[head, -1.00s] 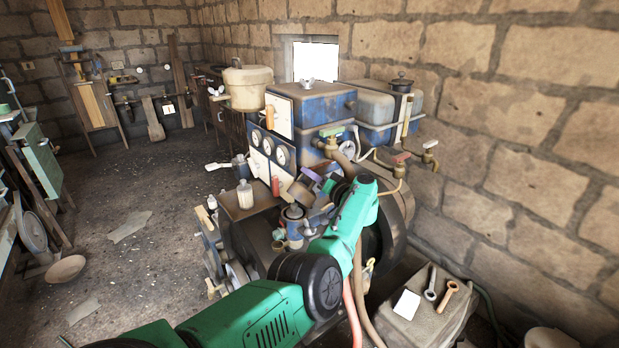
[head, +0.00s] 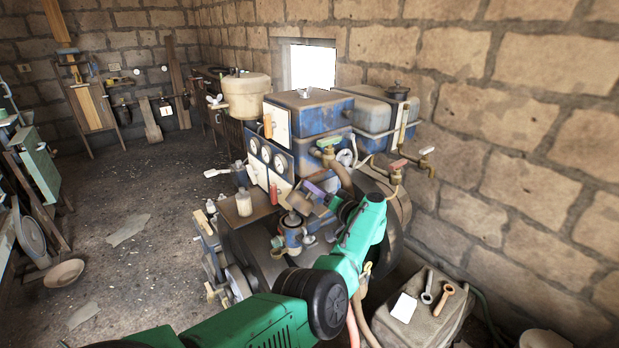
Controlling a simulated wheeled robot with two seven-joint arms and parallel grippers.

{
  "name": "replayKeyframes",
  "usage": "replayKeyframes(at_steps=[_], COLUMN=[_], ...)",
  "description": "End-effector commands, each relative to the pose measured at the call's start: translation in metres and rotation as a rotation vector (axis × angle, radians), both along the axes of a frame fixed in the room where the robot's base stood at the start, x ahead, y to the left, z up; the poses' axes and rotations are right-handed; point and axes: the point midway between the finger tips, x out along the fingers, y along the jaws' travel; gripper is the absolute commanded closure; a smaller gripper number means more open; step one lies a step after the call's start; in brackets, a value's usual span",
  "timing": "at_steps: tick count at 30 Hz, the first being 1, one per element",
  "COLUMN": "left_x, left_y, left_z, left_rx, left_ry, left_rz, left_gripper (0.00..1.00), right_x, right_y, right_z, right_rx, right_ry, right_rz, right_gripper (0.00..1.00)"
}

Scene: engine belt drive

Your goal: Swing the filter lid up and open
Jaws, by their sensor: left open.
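The engine (head: 262,245) stands in the middle of the head view, with blue boxes and gauges at its back. A small blue canister (head: 292,236) with a metal top sits on its near side. I cannot tell for sure which part is the filter lid; a brown plate (head: 300,198) stands tilted just above the canister. My left gripper (head: 322,192) is open at the end of the green arm, close to this plate and a purple piece. Its fingertips are small and partly hidden, so contact cannot be told. My right gripper is out of view.
A blue box (head: 308,108) with a wing nut on top, a round tan tank (head: 246,97) and brass taps (head: 398,165) stand behind. A covered crate (head: 420,315) with a white card and tools is at the lower right.

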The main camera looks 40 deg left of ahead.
Motion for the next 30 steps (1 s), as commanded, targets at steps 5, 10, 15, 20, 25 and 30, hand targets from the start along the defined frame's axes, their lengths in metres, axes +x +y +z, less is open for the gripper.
replayKeyframes(at_steps=[5,10,15,20,25,30], left_x=[-0.015,-0.025,-0.029,-0.029,-0.028,-0.028], left_y=[-0.056,-0.094,-0.106,-0.106,-0.101,-0.105], left_z=[0.008,0.001,0.000,-0.001,-0.021,-0.145], left_rx=[-0.002,-0.003,-0.002,-0.001,0.033,0.058], left_ry=[0.004,0.003,0.001,0.001,-0.026,-0.105], left_rz=[-0.005,-0.005,-0.002,-0.002,-0.064,-0.540], left_gripper=[0.55,0.55,0.55,0.55,1.00,1.00], right_x=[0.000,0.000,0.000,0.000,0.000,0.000], right_y=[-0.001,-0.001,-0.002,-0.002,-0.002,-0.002], right_z=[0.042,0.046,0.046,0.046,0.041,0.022], right_rx=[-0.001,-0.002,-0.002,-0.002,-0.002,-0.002], right_ry=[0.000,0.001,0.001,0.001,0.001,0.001], right_rz=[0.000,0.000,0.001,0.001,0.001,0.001], right_gripper=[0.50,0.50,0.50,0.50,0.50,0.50])
